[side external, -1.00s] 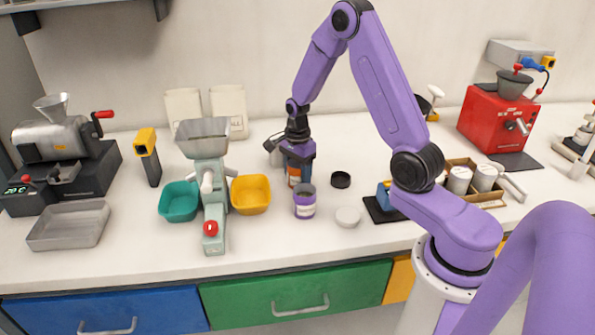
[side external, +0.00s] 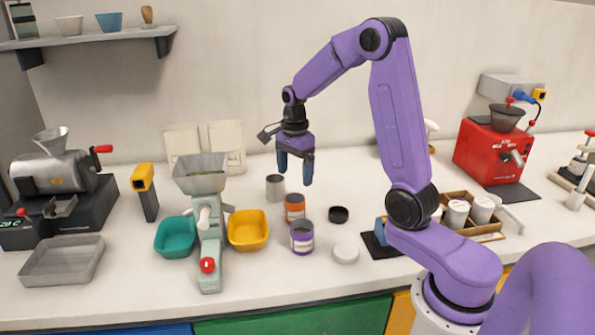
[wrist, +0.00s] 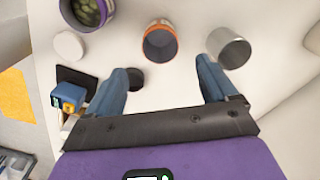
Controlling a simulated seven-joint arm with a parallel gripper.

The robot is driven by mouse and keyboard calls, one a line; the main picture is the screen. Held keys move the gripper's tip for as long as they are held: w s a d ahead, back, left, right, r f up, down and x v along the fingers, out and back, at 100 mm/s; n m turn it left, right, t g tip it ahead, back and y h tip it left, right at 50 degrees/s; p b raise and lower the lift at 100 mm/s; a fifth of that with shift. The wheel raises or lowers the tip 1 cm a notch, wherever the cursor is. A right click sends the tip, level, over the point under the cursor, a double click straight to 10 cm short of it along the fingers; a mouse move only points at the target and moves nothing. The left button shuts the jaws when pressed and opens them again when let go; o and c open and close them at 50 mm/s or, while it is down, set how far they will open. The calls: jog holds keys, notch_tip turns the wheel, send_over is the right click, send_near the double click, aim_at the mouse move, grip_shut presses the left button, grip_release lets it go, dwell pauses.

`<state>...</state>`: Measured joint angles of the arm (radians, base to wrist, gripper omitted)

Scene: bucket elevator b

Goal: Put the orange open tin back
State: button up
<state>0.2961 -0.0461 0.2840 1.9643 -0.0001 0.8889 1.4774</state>
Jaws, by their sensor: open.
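The orange open tin (side external: 294,208) stands upright on the counter, between a plain metal tin (side external: 275,187) behind and an open purple tin (side external: 302,238) in front. In the wrist view the orange tin (wrist: 160,42) shows its open mouth and looks empty. My gripper (side external: 295,182) is open and empty, above and behind the orange tin, with its blue fingers pointing down.
A black lid (side external: 338,214) and a white lid (side external: 346,253) lie right of the tins. A mill (side external: 208,220) with a yellow tray (side external: 248,230) and teal tray (side external: 175,238) stands left. A cardboard box (side external: 470,220) with white-topped tins is at right. Counter behind the tins is clear.

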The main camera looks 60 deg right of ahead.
jog(key=s+a+r+n, duration=0.3)
jog(key=s+a+n, duration=0.7)
jog(key=a+n, duration=0.5)
jog(key=s+a+n, duration=0.2)
jog(key=s+n, duration=1.5)
jog(key=s, duration=0.2)
jog(key=shift+a+f, duration=0.2)
jog(key=shift+a, duration=0.05)
jog(key=shift+w, duration=0.1)
jog(key=shift+c, duration=0.3)
